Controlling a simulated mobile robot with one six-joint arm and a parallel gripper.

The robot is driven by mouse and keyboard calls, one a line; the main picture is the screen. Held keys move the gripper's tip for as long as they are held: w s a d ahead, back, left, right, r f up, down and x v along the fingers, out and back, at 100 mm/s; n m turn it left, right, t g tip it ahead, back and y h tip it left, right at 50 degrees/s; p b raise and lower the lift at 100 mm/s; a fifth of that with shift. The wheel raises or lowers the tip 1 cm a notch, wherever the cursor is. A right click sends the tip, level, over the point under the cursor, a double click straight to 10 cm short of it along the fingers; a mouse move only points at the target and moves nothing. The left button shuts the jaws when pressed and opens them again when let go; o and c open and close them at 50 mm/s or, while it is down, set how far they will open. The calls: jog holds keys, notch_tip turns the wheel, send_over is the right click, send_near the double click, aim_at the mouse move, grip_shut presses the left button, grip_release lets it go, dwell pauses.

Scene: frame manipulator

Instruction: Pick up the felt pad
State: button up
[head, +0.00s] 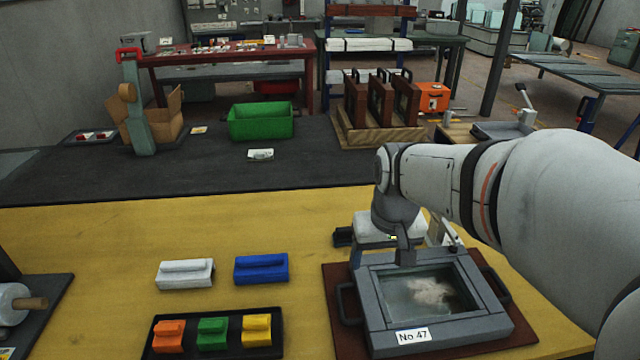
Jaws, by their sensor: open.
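A white block with a raised grip ridge (185,273) and a like blue one (261,268) lie side by side on the yellow table. A black tray (215,351) in front of them holds an orange block (169,335), a green block (212,332) and a yellow block (257,330). I cannot tell which of these is the felt pad. My gripper (404,252) is over the back edge of the grey glazed frame (374,318) labelled No 47, right of the blocks. It is open, and I see nothing held. My wrist partly hides its fingers.
The frame, with black side handles, lies on a brown mat (345,342). A roll on a dark stand (40,311) is at the left edge. Behind, a dark bench carries a green bin (261,122) and a wooden rack of frames (380,135). The yellow table's middle left is clear.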

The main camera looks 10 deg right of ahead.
jog(key=o, duration=0.3)
jog(key=w+f+g+p, duration=0.1)
jog(key=w+f, duration=0.1)
jog(key=w, duration=1.4)
jog(key=shift+a+p, duration=0.15)
jog(key=shift+p, duration=0.15)
jog(key=g+p, duration=0.1)
send_over(345, 228)
notch_tip(345, 228, down, 10)
jog(key=shift+s+a+f, duration=0.1)
jog(key=shift+a, duration=0.05)
jog(key=shift+w+f, duration=0.2)
jog(key=shift+f, duration=0.15)
jog(key=f+p, duration=0.1)
jog(key=f, duration=0.3)
jog(key=f+p, duration=0.1)
jog(key=f, duration=0.2)
jog(key=shift+s+d+f, duration=0.1)
jog(key=shift+d+f, duration=0.1)
jog(key=shift+f, duration=0.2)
jog(key=shift+c, duration=0.2)
jog(key=c, duration=1)
